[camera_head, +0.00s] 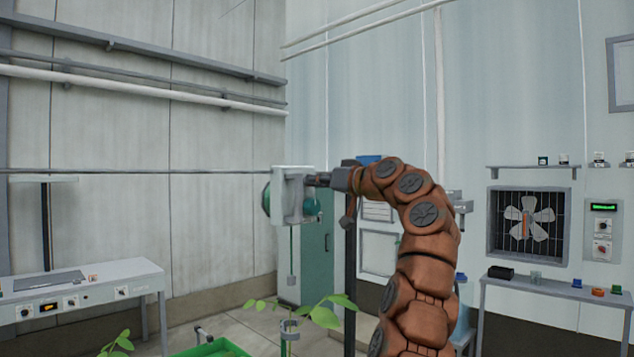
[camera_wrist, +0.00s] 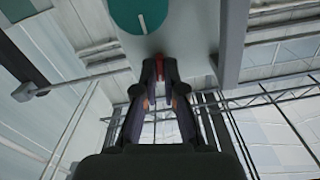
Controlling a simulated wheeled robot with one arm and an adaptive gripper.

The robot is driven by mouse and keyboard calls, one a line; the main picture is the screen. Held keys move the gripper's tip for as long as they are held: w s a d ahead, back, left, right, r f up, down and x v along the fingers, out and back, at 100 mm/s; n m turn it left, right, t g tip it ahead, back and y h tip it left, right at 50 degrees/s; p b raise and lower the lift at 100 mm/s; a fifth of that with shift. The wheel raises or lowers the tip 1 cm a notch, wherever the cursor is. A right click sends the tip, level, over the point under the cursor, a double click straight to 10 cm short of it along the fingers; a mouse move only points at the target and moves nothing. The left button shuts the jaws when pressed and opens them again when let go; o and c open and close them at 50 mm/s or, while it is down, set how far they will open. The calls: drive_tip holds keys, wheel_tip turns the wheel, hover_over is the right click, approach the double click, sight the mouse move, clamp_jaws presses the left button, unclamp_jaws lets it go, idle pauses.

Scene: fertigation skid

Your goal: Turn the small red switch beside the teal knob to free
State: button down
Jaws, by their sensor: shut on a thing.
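The teal knob (camera_wrist: 140,12), a disc with a white line on it, shows at the top of the wrist view on a pale grey housing (camera_wrist: 190,40). The small red switch (camera_wrist: 159,66) is beside it, at the housing's edge. My gripper (camera_wrist: 160,72) is shut on the red switch, one dark finger on each side, and hides most of it. In the head view my gripper (camera_head: 318,180) reaches the right side of the housing (camera_head: 293,172) from the right. Teal parts show on both sides of the housing there. The red switch cannot be made out in that view.
A green tray (camera_head: 215,347) and leafy plants (camera_head: 325,315) are below the housing. A grey control bench (camera_head: 80,290) stands at left. A fan panel (camera_head: 528,225) and a shelf with small items (camera_head: 545,290) are at right. Open air surrounds the housing at left.

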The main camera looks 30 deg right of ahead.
drive_tip(key=n+p, duration=0.1)
drive_tip(key=n, duration=1)
drive_tip(key=shift+p, duration=0.4)
idle(0.4)
drive_tip(key=c, duration=1.3)
unclamp_jaws()
drive_tip(key=shift+o, duration=0.2)
drive_tip(key=shift+s, duration=0.1)
drive_tip(key=v, duration=1.1)
drive_tip(key=shift+s, duration=0.4)
